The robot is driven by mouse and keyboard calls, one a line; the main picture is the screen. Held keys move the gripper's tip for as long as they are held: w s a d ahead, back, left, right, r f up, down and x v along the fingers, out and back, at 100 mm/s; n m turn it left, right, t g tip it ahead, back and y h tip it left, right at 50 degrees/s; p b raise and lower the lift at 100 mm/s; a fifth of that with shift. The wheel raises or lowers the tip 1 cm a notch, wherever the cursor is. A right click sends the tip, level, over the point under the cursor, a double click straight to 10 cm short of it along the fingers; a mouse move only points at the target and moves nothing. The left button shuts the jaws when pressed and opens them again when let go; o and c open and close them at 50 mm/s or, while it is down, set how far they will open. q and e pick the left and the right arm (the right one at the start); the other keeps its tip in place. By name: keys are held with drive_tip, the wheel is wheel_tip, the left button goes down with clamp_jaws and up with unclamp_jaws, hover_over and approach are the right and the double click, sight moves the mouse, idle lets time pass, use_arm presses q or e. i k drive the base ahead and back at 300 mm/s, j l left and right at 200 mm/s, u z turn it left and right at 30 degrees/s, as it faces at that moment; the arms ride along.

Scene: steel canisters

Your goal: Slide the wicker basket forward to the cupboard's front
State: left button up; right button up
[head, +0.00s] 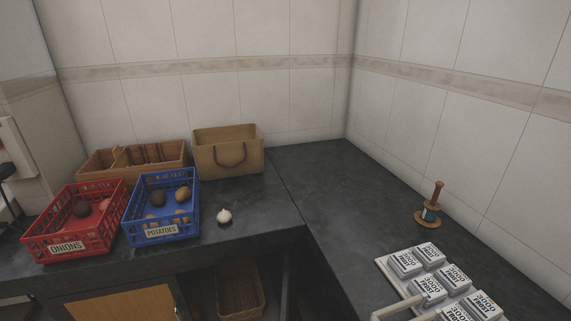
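A brown wicker basket (241,290) sits low inside the open, dark cupboard (286,285) below the counter. I see it from above; its lower part is cut off by the bottom edge of the picture. The counter's front edge lies above and behind it in the picture. Neither of my grippers shows in the head view, and nothing is seen touching the basket.
On the counter (320,185) stand a red onion crate (65,248), a blue potato crate (160,232), a wooden divided box (95,164), a tan handled bin (228,153) and a garlic bulb (224,216). A tray of white packets (450,278) is at right.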

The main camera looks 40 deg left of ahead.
sight(244, 299)
drive_tip(key=u, duration=1.9)
drive_tip(key=i+j, duration=0.1)
drive_tip(key=j, duration=0.3)
drive_tip(key=i, duration=0.05)
